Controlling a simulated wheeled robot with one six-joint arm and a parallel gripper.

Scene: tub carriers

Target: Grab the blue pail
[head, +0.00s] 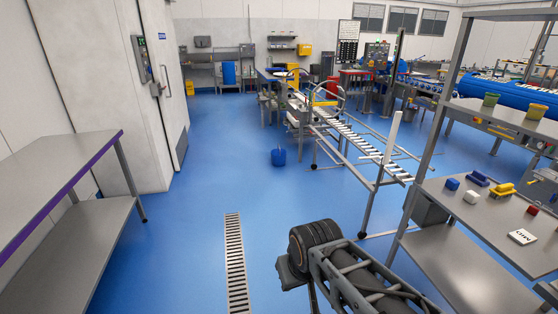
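The blue pail (278,156) stands upright on the blue floor in the middle of the head view, a little left of the roller conveyor. It looks small and some way off, with a thin handle above its rim. Part of my arm shows at the bottom centre, between me and the pail. My gripper cannot be made out in this view, and nothing of mine is near the pail.
A steel table with a purple edge (95,155) stands at the left. A floor drain (235,262) lies ahead. A roller conveyor (350,137) stands right of the pail. A steel rack (490,225) with small items is at the right. The floor before the pail is clear.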

